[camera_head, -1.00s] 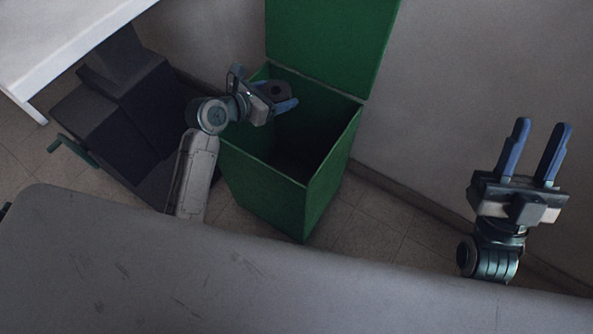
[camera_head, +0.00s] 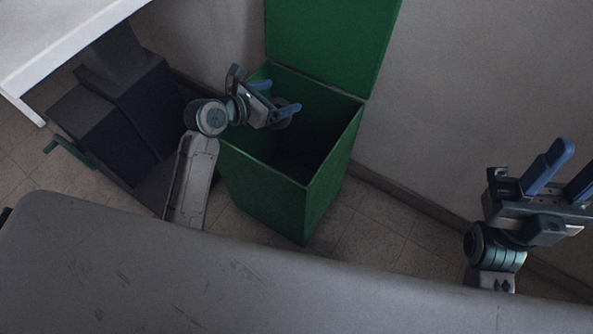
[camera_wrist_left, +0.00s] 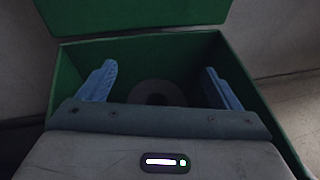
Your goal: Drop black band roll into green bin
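The green bin (camera_head: 262,188) stands open with its lid (camera_head: 335,45) raised against the wall. My left gripper (camera_head: 274,98) is over the bin's opening, with its blue fingers spread wide. The black band roll (camera_head: 284,121) shows as a dark disc just below the fingers, partly hidden by one of them. In the left wrist view the roll (camera_wrist_left: 157,93) is inside the bin's outline, between the open fingers but beyond their tips, apart from both. Whether it is falling or resting I cannot tell. My right gripper (camera_head: 566,172) is far right, open and empty, partly cut off by the frame.
A dark boxy machine (camera_head: 125,105) with a green handle stands left of the bin. A white table (camera_head: 70,40) is at the upper left. A grey surface (camera_head: 180,275) fills the foreground. Tiled floor (camera_head: 375,235) is clear right of the bin.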

